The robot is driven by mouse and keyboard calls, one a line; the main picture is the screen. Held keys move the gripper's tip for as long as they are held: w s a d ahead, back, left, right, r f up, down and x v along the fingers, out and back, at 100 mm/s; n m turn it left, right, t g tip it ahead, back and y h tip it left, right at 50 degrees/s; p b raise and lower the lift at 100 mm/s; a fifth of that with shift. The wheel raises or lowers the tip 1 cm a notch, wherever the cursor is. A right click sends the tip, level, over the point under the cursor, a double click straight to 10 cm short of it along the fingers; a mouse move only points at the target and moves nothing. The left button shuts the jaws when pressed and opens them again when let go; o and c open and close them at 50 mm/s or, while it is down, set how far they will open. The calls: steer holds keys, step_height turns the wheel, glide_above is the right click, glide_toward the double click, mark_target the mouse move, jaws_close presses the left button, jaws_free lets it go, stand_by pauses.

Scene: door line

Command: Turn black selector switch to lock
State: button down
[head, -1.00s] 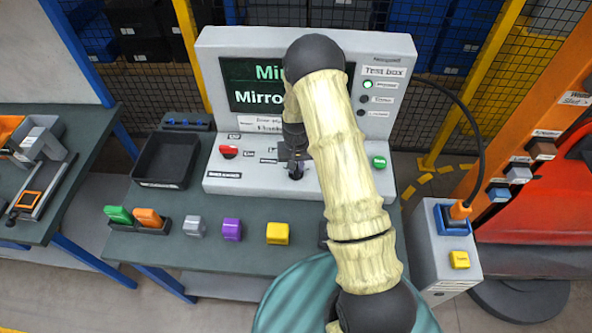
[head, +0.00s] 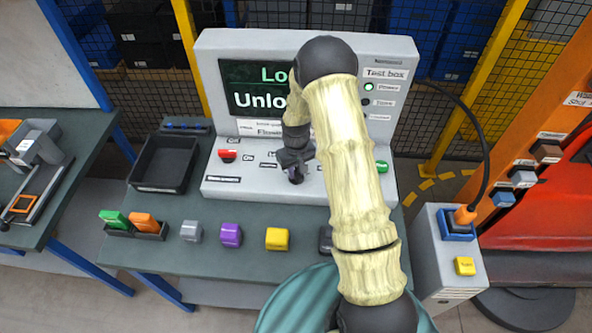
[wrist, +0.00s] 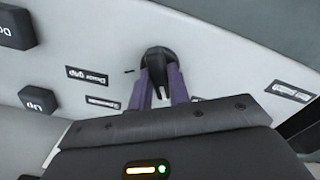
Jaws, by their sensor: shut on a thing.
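The black selector switch (wrist: 157,60) stands on the sloped panel of the grey test box (head: 225,190). My gripper (wrist: 160,92) is shut on the switch, with its purple fingers on either side of the knob. In the head view my gripper (head: 295,174) is at the middle of the panel, and my arm hides part of the panel and screen. The screen (head: 250,92) shows green text beginning "Lo" and white text beginning "Unlo", the rest covered. In the wrist view a label (wrist: 102,103) lies left of the switch and another (wrist: 287,91) right of it.
A red switch (head: 228,155) and a green button (head: 381,166) sit on the same panel. A black tray (head: 165,163) and several coloured blocks, including a yellow one (head: 277,238), stand on the table. A charger box (head: 432,255) with a cable stands to the right.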

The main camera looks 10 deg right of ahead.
mark_target(296, 171)
steer(key=c, duration=1.3)
jaws_free()
steer(key=shift+r, duration=0.1)
step_height(296, 171, up, 17)
steer(key=b, duration=0.3)
steer(key=shift+r+b, duration=0.15)
steer(key=shift+b, duration=0.15)
steer(key=s+t, duration=0.1)
steer(key=s, duration=0.6)
steer(key=s+m, duration=0.1)
steer(key=s, duration=0.6)
steer(key=s+r+m+t, duration=0.1)
steer(key=s, duration=0.6)
steer(key=shift+t, duration=0.3)
